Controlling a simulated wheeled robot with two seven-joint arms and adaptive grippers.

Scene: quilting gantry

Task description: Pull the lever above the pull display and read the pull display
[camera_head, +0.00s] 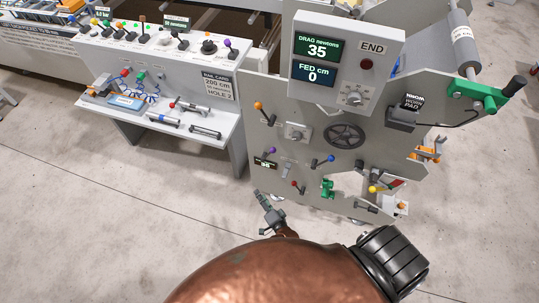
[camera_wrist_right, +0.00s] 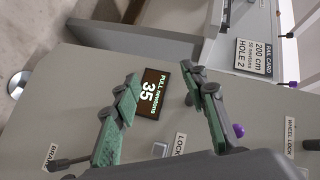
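The pull display (camera_head: 265,162) is a small dark panel on the grey end plate. In the right wrist view it reads "PULL newtons 35" (camera_wrist_right: 152,93), turned sideways. The lever above it has a purple knob (camera_head: 271,151); in the right wrist view the purple knob (camera_wrist_right: 239,130) shows just beyond one finger, which partly hides the lever's shaft. My right gripper (camera_head: 264,200) is in front of the plate, below the display in the head view. Its fingers (camera_wrist_right: 163,78) are open and spread, with the display between them, and hold nothing. My left gripper is not in view.
A DRAG/FED screen (camera_head: 316,49) reads 35 and 0. A handwheel (camera_head: 344,135), an orange-knobbed lever (camera_head: 259,106), a blue-knobbed lever (camera_head: 330,159) and a red-knobbed lever (camera_head: 294,184) crowd the plate. A control bench (camera_head: 212,75) with a rail card (camera_head: 217,86) stands left. Floor in front is clear.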

